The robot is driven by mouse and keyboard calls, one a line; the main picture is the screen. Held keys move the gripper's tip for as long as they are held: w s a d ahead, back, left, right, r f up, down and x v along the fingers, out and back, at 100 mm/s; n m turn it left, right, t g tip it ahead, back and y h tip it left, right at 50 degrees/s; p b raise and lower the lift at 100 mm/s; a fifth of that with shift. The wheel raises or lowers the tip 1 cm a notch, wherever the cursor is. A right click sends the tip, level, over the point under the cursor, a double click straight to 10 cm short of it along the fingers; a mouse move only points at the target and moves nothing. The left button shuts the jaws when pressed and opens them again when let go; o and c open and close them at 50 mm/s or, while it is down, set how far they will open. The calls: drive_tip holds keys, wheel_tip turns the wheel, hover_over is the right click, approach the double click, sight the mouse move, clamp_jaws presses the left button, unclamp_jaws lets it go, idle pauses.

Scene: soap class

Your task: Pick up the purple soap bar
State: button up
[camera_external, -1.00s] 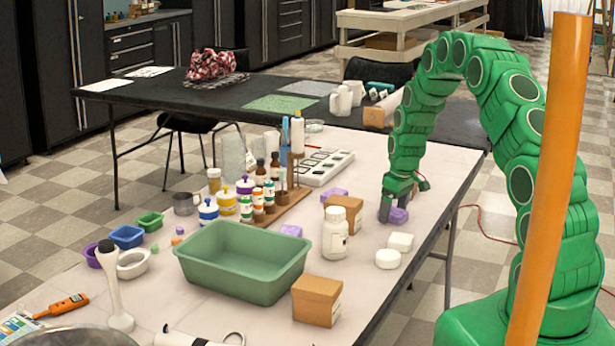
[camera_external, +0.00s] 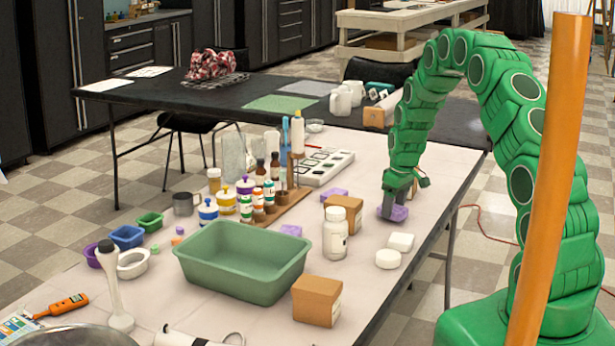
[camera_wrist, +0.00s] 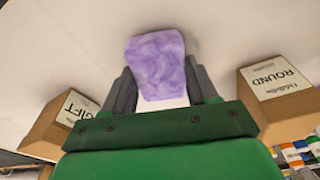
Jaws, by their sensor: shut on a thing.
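A purple marbled soap bar (camera_external: 398,213) is at the right side of the white table, under the end of my green arm. In the wrist view the purple soap bar (camera_wrist: 156,62) sits between the two dark fingers of my gripper (camera_wrist: 161,88). My gripper (camera_external: 394,205) is shut on it, with a finger along each side. The bar is at or very close to the table top; I cannot tell if it is lifted clear. Other purple soap bars lie farther left, one near the cardboard box (camera_external: 334,194) and one behind the green basin (camera_external: 291,230).
A brown box (camera_external: 345,213) and a white bottle (camera_external: 335,235) stand left of my gripper. White soaps (camera_external: 388,258) lie in front of it, near the table edge. A green basin (camera_external: 243,262) and another brown box (camera_external: 317,300) stand nearer the camera.

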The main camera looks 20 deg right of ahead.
wheel_tip(320, 180, up, 3)
drive_tip(key=shift+s+f, duration=0.1)
drive_tip(key=shift+f, duration=0.1)
drive_tip(key=s+r, duration=0.9)
drive_tip(key=s, duration=0.4)
drive_tip(key=shift+s+a+r, duration=0.15)
drive_tip(key=shift+s+r, duration=0.05)
drive_tip(key=shift+s, duration=0.2)
